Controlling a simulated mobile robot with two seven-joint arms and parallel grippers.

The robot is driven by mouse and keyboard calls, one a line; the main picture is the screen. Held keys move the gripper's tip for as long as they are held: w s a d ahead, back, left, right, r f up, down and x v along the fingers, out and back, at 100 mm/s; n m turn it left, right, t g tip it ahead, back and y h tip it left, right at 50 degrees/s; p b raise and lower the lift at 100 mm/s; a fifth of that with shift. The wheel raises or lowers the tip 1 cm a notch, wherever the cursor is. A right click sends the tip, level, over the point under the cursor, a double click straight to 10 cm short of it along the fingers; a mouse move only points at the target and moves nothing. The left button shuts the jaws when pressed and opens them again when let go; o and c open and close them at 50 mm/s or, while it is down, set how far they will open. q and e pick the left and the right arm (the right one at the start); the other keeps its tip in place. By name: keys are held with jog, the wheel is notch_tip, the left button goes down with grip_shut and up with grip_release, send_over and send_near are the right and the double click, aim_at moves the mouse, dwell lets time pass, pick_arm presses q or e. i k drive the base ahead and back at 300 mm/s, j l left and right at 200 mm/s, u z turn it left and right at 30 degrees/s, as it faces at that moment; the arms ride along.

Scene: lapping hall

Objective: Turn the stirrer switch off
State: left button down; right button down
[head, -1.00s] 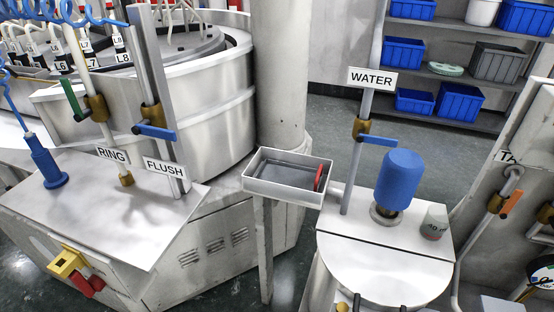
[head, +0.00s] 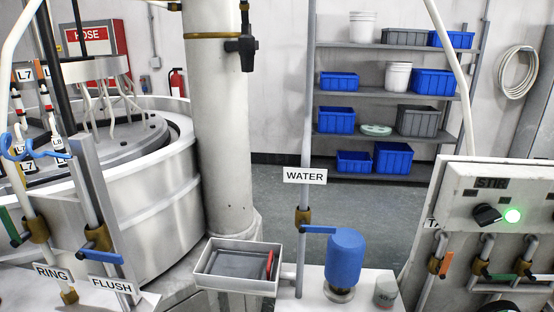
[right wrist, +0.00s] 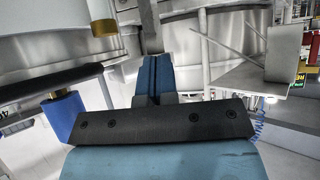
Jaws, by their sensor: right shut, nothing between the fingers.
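The stirrer switch (head: 487,214) is a black rotary knob on a light grey panel (head: 459,177) at the right of the head view. A partly cut-off-looking label (head: 491,183) above it seems to read STIR. A green lamp (head: 512,215) just right of the knob is lit. My right gripper (right wrist: 153,72) shows in the right wrist view, its blue fingers shut together with nothing between them. The switch does not show in that view, and no gripper is clearly visible near it in the head view. My left gripper is not in view.
A blue cylinder (head: 345,258), a grey cup (head: 386,290) and the WATER post (head: 305,148) stand to the left. A white tray (head: 240,246) is further left.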

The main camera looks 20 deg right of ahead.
aim_at(484, 214)
jog(key=z, duration=2.25)
